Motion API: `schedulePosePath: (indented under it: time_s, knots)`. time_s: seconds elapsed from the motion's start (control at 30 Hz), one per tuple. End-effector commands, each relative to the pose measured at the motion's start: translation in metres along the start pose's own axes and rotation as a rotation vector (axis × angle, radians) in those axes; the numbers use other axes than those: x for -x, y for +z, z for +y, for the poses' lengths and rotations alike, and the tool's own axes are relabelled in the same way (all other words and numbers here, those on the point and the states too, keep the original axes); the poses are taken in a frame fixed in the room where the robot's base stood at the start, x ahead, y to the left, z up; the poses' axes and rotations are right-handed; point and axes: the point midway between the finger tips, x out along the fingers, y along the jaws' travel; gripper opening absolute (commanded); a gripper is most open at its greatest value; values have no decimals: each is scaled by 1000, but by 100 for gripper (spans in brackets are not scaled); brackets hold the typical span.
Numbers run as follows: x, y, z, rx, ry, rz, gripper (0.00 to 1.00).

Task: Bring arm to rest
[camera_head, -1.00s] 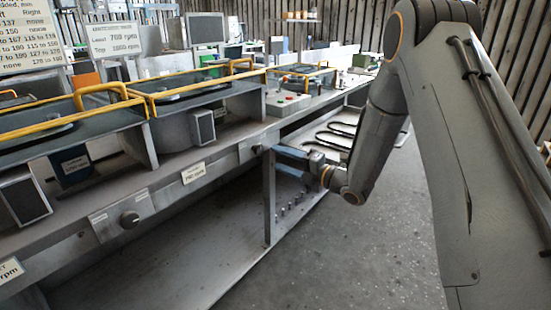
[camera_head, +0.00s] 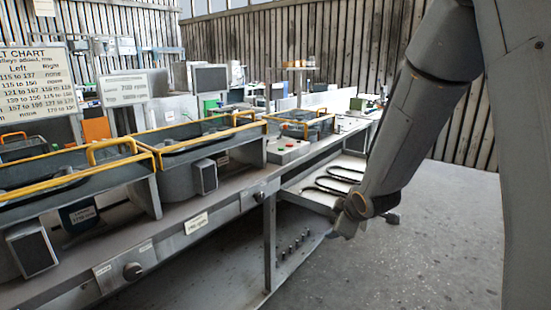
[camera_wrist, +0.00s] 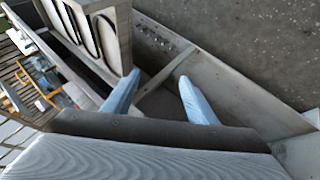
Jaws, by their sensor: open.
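My gripper shows in the wrist view (camera_wrist: 160,98) with its two pale blue fingers spread apart and nothing between them. In the head view my arm comes down on the right side, and its wrist end hangs in front of the bench, near the tray with dark belts. The grey bench (camera_head: 215,222) runs from the lower left to the back right. In the wrist view, the bench's lower shelf (camera_wrist: 225,78) lies below the fingers.
Yellow-railed housings (camera_head: 200,137) stand on the bench. Dark looped belts (camera_head: 335,180) lie in a pale tray at its right part. A knob (camera_head: 132,271) is on the bench front, and small pegs (camera_head: 293,248) stand on the lower shelf. Open concrete floor (camera_head: 440,220) lies right of the bench.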

Motion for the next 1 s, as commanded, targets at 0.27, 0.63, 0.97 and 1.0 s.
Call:
schedulePosePath:
  time_s: [0.27, 0.63, 0.97, 1.0]
  knots:
    - [137, 70, -96, -678, -199, -444, 52]
    - [225, 87, -174, -1062, -309, -723, 52]
    - [225, 87, -174, -1066, -310, -726, 52]
    - [225, 87, -174, -1066, -310, -726, 52]
